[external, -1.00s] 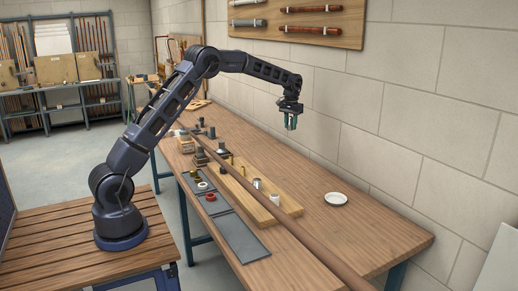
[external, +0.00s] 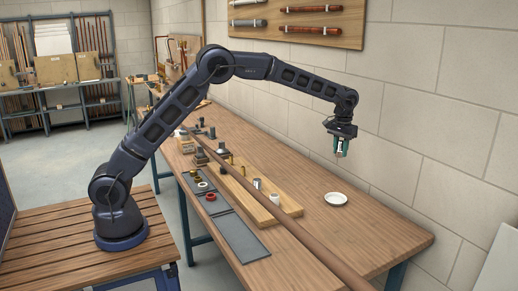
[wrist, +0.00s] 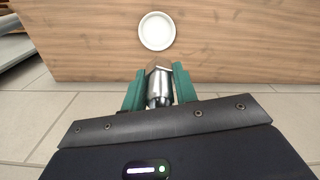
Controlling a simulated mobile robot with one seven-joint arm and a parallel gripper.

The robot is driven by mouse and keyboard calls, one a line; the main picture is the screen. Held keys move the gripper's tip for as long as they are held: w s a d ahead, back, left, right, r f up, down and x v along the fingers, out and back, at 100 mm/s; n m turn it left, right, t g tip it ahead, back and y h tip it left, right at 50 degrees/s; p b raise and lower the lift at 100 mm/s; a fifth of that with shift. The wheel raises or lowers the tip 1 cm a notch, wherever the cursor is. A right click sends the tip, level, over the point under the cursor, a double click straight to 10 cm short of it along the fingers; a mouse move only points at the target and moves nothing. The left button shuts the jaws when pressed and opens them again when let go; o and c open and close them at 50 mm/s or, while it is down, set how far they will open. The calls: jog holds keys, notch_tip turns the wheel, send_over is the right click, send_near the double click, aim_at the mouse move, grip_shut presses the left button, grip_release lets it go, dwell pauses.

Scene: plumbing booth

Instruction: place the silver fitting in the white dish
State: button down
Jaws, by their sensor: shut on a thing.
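My gripper (external: 340,150) is raised above the right part of the workbench, pointing down. In the wrist view its green fingers (wrist: 159,88) are shut on the silver fitting (wrist: 159,85), a shiny metal cylinder. The fitting is hard to make out in the external view. The white dish (external: 336,199) is a small round plate on the wooden bench, below my gripper. In the wrist view the dish (wrist: 157,31) is empty and lies beyond the fingertips, apart from the fitting.
A long copper pipe (external: 285,226) runs along the workbench (external: 385,233) left of the dish. The block wall (external: 425,120) stands close behind the bench. Bench around the dish is clear.

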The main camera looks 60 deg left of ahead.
aim_at(336, 201)
jog(key=shift+d, duration=0.35)
jog(key=shift+s+r+m, duration=0.1)
jog(key=shift+m, duration=0.8)
jog(key=shift+f+m, duration=0.35)
jog(key=shift+m, duration=0.05)
notch_tip(336, 201, down, 19)
jog(key=shift+f, duration=0.15)
jog(key=shift+f, duration=0.15)
jog(key=c, duration=1.1)
grip_release()
